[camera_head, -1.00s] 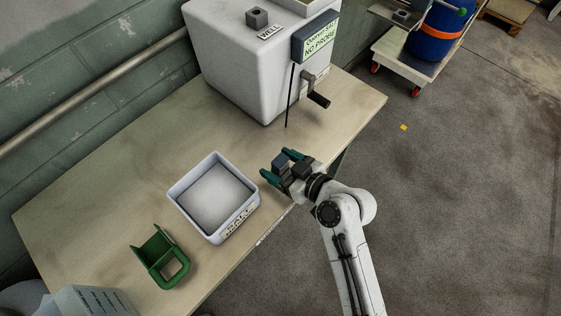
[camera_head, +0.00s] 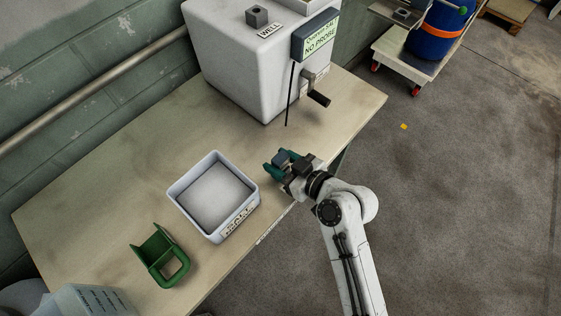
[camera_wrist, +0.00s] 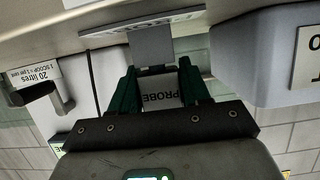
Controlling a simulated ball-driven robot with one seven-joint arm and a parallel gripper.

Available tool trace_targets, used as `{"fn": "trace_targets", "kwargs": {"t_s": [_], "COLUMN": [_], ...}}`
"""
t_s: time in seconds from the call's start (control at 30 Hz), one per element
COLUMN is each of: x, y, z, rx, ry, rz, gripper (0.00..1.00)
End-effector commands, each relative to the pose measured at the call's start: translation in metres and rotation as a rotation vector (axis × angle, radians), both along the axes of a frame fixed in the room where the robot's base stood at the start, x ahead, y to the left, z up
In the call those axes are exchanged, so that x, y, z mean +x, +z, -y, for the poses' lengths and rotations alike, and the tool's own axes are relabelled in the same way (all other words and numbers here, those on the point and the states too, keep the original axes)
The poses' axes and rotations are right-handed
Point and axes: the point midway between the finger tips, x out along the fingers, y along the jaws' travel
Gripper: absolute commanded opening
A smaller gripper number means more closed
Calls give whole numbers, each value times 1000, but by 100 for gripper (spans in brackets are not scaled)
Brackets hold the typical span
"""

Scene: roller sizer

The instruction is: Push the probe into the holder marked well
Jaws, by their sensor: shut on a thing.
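My gripper (camera_head: 275,161) has green fingers and is low over the table's right front edge. It is shut on the probe (camera_head: 281,157), a dark grey-blue piece mostly hidden by the fingers. In the wrist view the probe (camera_wrist: 158,94) shows between the fingers with a white label reading PROBE, upside down. The holder (camera_head: 257,16) is a small grey block with a dark hole in its top. It stands on the white machine behind a WELL tag (camera_head: 270,30), well apart from my gripper.
The white machine (camera_head: 238,70) has a display (camera_head: 317,37) reading NO PROBE, a hanging black cable (camera_head: 291,95) and a crank (camera_head: 317,98). A white tray (camera_head: 187,172) and a green scoop-like piece (camera_head: 165,262) are on the table (camera_head: 100,190). Clear tabletop lies before the machine.

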Motion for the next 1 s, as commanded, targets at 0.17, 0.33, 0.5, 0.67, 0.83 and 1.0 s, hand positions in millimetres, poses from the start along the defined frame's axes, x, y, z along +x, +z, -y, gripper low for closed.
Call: {"fn": "trace_targets", "kwargs": {"t_s": [0.17, 0.33, 0.5, 0.67, 0.83, 1.0], "x": [0, -21, -53, -92, -120, -135], "y": [20, 48, 86, 100, 114, 121], "z": [-1, 2, 6, 11, 15, 17], "rx": [1, 2, 2, 1, 0, 1], "ry": [1, 1, 2, 2, 1, 0], "rz": [5, 2, 4, -2, 0, -1], "gripper": [17, 17, 17, 17, 17, 17]}}
